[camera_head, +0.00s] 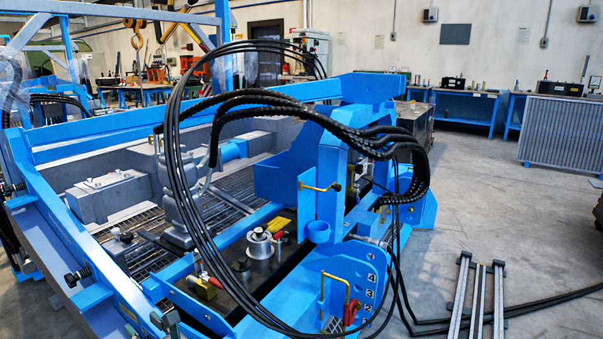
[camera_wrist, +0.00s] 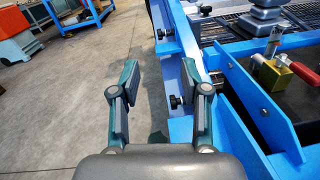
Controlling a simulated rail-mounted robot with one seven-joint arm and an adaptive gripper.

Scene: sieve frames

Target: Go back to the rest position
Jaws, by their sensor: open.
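My gripper (camera_wrist: 160,85) is open in the wrist view, with its two dark green and grey fingers apart and nothing between them. It is beside a blue steel frame (camera_wrist: 180,60), over or close to its edge, with concrete floor beyond on the left. I cannot tell whether the right finger touches the frame. I cannot make out my gripper in the head view. The large blue machine frame (camera_head: 110,128) fills the left and middle of the head view, around metal grates (camera_head: 135,215).
A brass block (camera_wrist: 268,72) with a red handle (camera_wrist: 305,74) and a grey stepped column (camera_wrist: 268,18) stand right of my gripper. Black hoses (camera_head: 172,130) loop over the machine. Metal rails (camera_head: 478,295) lie on the floor at right. Open floor (camera_head: 480,190) extends toward blue workbenches (camera_head: 465,108).

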